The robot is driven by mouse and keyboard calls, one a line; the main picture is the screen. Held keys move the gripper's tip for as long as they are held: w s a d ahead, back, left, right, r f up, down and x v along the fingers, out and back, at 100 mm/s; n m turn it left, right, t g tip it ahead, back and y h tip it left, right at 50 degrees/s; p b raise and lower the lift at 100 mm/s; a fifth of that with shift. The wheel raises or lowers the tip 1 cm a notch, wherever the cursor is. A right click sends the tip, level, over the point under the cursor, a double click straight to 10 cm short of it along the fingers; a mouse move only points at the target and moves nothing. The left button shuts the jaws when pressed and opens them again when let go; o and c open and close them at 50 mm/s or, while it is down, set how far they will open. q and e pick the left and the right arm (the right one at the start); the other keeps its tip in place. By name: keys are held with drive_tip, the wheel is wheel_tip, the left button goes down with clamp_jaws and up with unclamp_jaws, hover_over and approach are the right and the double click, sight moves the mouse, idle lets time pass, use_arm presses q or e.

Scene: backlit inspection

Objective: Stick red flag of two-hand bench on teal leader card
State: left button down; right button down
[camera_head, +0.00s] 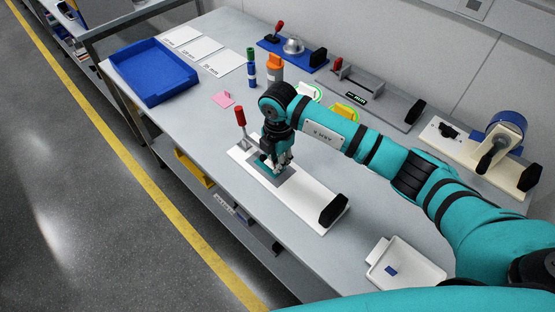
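A white fixture board (300,201) lies on the bench, with a red-handled lever (240,117) at its left end and a black block (334,210) at its right end. A teal card (262,162) lies on the grey pad of this board, partly hidden by my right gripper. My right gripper (281,169) points down over the card and pad. Its fingertips are too small and dark to tell whether they are open, shut or holding anything. I cannot make out a red flag for certain. My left gripper is not in view.
A blue tray (152,72) and white sheets stand at the back left. A pink note (223,99), marker-like cylinders and an orange bottle (275,66) stand behind the arm. A white dish (405,265) with a blue piece is at front right. Other fixtures line the wall.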

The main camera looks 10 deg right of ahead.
drive_tip(key=shift+f, duration=0.15)
idle(0.3)
drive_tip(key=shift+f+b, duration=0.85)
drive_tip(key=shift+f, duration=0.15)
drive_tip(key=shift+f, duration=0.1)
drive_tip(key=c, duration=2)
unclamp_jaws()
drive_tip(key=o, duration=0.6)
wheel_tip(320, 180, up, 12)
drive_tip(key=shift+s, duration=0.1)
